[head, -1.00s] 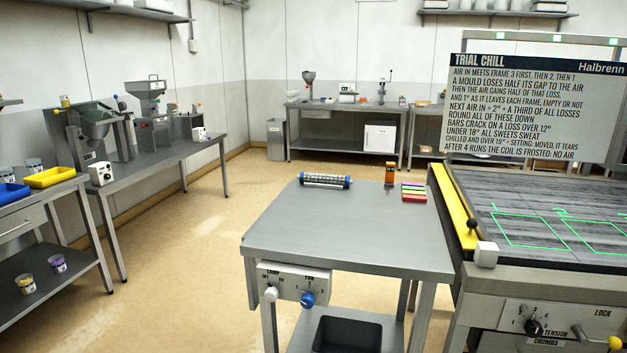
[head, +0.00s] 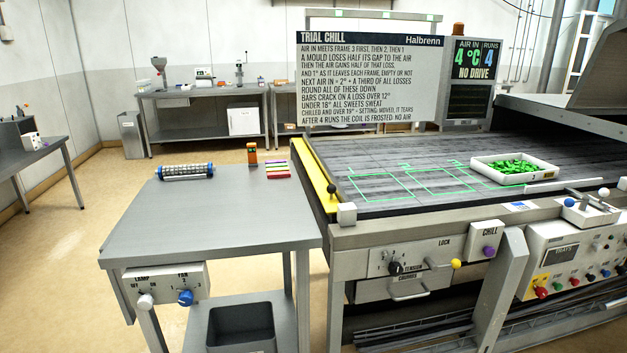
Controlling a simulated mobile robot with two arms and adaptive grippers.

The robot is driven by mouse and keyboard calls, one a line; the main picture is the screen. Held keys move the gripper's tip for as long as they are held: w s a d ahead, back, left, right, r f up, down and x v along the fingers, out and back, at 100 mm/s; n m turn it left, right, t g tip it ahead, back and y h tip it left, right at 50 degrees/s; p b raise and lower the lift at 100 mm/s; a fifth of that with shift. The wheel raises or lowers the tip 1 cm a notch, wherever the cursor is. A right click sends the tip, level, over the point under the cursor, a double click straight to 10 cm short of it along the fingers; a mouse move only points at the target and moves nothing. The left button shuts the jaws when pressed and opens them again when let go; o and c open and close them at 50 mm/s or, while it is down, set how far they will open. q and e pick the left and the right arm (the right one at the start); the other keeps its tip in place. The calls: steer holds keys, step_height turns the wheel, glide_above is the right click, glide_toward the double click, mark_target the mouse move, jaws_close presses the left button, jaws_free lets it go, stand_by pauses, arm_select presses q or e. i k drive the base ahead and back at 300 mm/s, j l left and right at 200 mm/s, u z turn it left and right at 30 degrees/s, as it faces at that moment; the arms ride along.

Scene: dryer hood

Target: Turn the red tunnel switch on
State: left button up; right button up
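A control panel (head: 578,262) is on the front of the belt machine at the right edge of the head view. A red knob (head: 541,292) sits at its lower left, beside a small yellow plate (head: 540,283). Its label is too small to read, so I cannot tell whether it is the tunnel switch or how it is set. Other red and green controls on the panel are small. Neither of my grippers is in view.
A white tray of green pieces (head: 516,169) stands on the dark belt. A display (head: 473,60) reads "NO DRIVE". A steel table (head: 215,215) stands left of the machine, with a lamp and fan box (head: 165,283) on its front. Open floor (head: 65,240) lies left.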

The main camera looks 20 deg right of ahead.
mark_target(542, 292)
steer(key=z, duration=2.3)
steer(key=u, duration=0.4)
steer(key=i+l+u, duration=0.2)
steer(key=l, duration=0.15)
steer(key=i+l+u, duration=0.2)
steer(key=l, duration=0.15)
steer(key=i+l+u, duration=0.2)
steer(key=l, duration=0.2)
steer(key=l+u, duration=0.2)
steer(key=l, duration=0.2)
